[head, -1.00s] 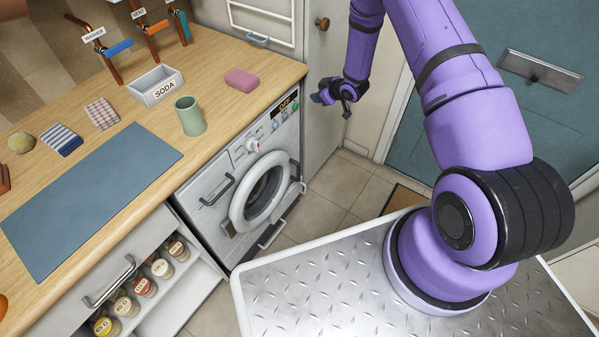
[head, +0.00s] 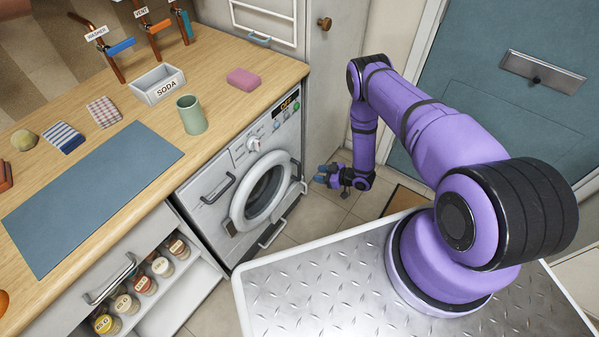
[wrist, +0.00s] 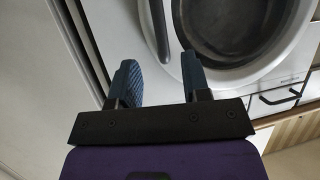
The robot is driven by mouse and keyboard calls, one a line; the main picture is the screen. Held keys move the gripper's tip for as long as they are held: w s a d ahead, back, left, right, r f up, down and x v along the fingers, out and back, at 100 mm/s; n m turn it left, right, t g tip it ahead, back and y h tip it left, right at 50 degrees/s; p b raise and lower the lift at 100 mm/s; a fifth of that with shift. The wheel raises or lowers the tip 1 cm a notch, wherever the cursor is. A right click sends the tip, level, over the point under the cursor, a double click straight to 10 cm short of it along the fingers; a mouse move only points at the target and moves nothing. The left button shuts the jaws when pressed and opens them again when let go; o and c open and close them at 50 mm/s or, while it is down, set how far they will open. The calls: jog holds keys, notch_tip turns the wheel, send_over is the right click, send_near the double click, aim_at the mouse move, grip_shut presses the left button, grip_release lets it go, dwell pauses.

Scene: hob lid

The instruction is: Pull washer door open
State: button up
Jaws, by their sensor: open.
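The washer (head: 240,180) stands under the wooden counter. Its round door (head: 243,218) has a white ring around dark glass and looks shut. A dark bar handle (head: 297,170) is at the door's right side. My gripper (head: 324,176) is low, just right of the washer front and apart from it. In the wrist view, the open, empty fingers (wrist: 160,80) point toward the washer. The dark handle (wrist: 159,28) lies ahead of the gap between them, and the door ring (wrist: 284,66) fills the upper right.
Another dark handle (head: 217,190) is on the washer's left front. An open drawer with jars (head: 143,286) sticks out at lower left. A cabinet door (head: 335,75) stands right of the washer. Tiled floor (head: 300,222) is free before it.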

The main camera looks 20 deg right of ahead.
aim_at(299, 172)
jog(key=x, duration=1)
jog(key=shift+w+a, duration=0.1)
grip_shut()
